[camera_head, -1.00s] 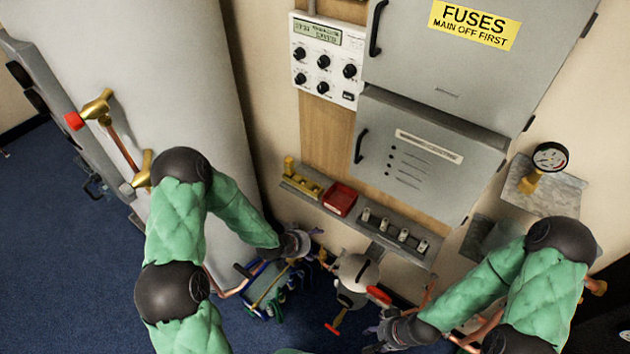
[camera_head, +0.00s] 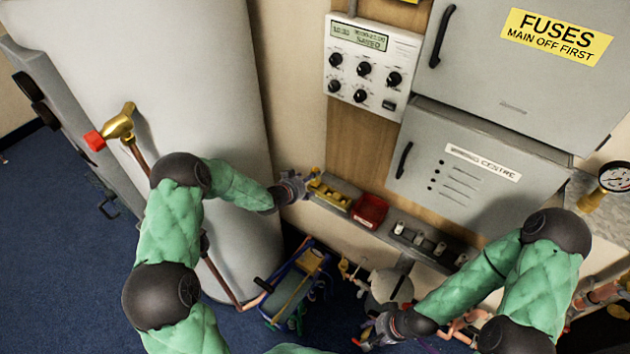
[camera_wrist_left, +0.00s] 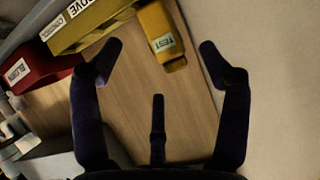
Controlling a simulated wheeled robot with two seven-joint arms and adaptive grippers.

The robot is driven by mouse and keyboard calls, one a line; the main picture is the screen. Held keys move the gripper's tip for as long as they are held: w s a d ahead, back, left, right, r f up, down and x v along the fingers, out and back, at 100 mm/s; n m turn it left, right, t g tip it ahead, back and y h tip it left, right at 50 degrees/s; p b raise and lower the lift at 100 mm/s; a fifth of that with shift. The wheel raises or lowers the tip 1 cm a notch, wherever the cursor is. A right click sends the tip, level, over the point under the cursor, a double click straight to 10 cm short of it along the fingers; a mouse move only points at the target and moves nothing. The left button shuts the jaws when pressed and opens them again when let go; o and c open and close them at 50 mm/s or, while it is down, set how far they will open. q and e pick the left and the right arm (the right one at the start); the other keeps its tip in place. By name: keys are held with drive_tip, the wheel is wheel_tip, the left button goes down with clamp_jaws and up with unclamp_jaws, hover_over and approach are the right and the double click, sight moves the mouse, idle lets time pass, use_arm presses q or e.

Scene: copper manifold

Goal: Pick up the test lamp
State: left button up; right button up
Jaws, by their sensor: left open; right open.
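The test lamp (camera_wrist_left: 160,33) is a yellow block with a white TEST label at the top of the left wrist view. In the head view it is a small yellow piece (camera_head: 317,173) at the left end of the shelf, partly hidden by my gripper. My left gripper (camera_wrist_left: 160,52) is open and empty, its fingers spread to either side of the lamp's near end; no contact shows. It also shows in the head view (camera_head: 305,183). My right gripper (camera_head: 370,336) is open, low in front of the shelf, its fingers hard to make out.
A yellow holder (camera_wrist_left: 92,22) and a red box (camera_head: 370,211) lie right of the lamp on the grey shelf (camera_head: 400,236). The white wall borders it on the left. A grey tank (camera_head: 190,80) stands left.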

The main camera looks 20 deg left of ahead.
sight(314, 179)
use_arm(q)
drive_tip(key=x, duration=0.2)
drive_tip(key=b+x, duration=0.1)
drive_tip(key=shift+w+f, duration=0.15)
drive_tip(key=shift+f, duration=0.25)
drive_tip(key=shift+w+d+f, duration=0.1)
drive_tip(key=shift+w+d, duration=0.1)
drive_tip(key=shift+w, duration=0.25)
drive_tip(key=c, duration=1.3)
